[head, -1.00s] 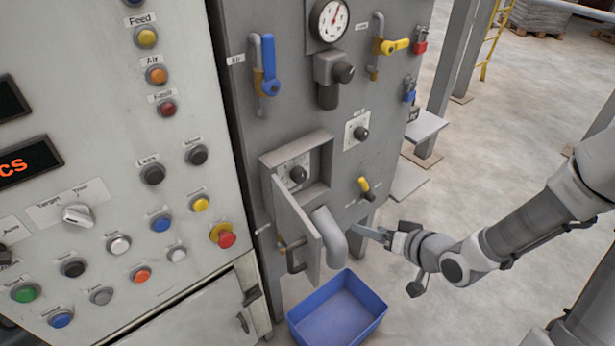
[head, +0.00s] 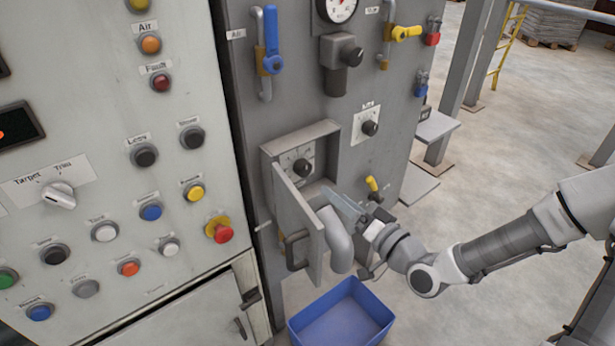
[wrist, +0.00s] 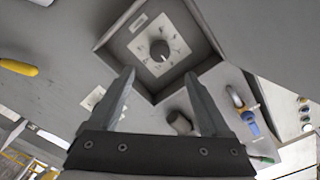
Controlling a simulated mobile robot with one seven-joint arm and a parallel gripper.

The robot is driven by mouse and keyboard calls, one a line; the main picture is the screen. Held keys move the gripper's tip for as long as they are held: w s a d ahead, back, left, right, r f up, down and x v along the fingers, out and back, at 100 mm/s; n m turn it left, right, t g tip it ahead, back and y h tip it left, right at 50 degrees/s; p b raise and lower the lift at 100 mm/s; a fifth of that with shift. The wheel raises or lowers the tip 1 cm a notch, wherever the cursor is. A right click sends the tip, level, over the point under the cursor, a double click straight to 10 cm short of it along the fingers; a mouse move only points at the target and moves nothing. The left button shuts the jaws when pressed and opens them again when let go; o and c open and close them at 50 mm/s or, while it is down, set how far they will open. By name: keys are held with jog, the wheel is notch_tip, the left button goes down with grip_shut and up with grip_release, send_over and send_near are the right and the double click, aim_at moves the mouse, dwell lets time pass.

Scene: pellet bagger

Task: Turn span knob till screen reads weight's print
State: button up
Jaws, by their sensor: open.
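A dark knob (head: 302,168) sits on a marked dial plate inside a recessed box whose door (head: 299,232) stands open; it also shows in the wrist view (wrist: 160,51). A second dark knob (head: 370,128) on a pale plate is right of the box. I cannot read which label says span. My gripper (head: 347,205) is in front of the box, below and right of the recessed knob. In the wrist view my gripper (wrist: 158,85) is open and empty, its fingers pointing toward that knob without touching it. The screen (head: 14,128) is cut off, its reading not legible. No printed weight is visible.
The open door and a grey curved pipe (head: 337,240) are close to my gripper's left. A yellow lever (head: 372,185) is just right of it. A blue bin (head: 342,318) is on the floor below. The button panel (head: 110,190) stands at left.

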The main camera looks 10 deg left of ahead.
aim_at(306, 171)
jog(key=b+x, duration=0.1)
jog(key=x, duration=1)
jog(key=shift+w+a, duration=0.2)
grip_shut()
jog(key=shift+n, duration=0.3)
jog(key=n+b, duration=0.5)
jog(key=shift+f, duration=0.25)
jog(key=n+b, duration=0.3)
jog(key=shift+r+n+b, duration=0.15)
jog(key=shift+n+b, duration=0.55)
jog(key=shift+n, duration=0.2)
